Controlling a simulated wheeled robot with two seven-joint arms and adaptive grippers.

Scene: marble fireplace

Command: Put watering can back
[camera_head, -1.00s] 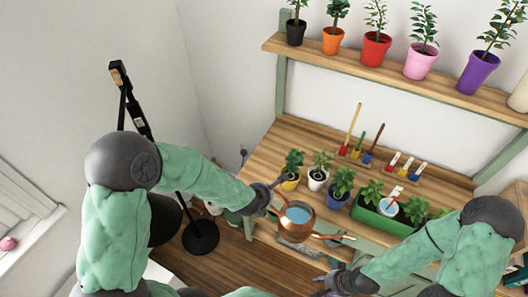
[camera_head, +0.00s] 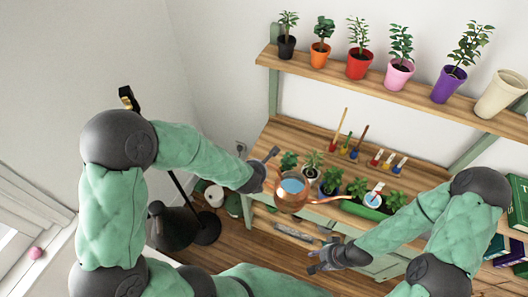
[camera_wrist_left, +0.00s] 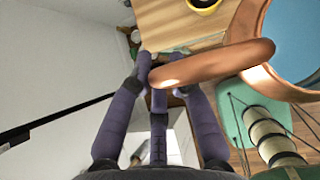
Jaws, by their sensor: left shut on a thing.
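The copper watering can (camera_head: 291,201) with light blue water inside hangs in front of the potted plants at the workbench's front edge. Its spout points right. My left gripper (camera_head: 270,163) is shut on it at its left side. In the left wrist view the copper handle (camera_wrist_left: 215,64) crosses the fingers of my left gripper (camera_wrist_left: 165,75), and the can's rim and blue water (camera_wrist_left: 296,38) show at the upper right. My right gripper (camera_head: 314,261) is empty with its fingers apart, below and right of the can.
The wooden workbench (camera_head: 300,135) holds several potted plants, a green planter (camera_head: 365,210) and small tools. A wall shelf (camera_head: 340,84) with more pots runs above. A black stand (camera_head: 205,228) is at the left. Books (camera_head: 517,205) stand at the right.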

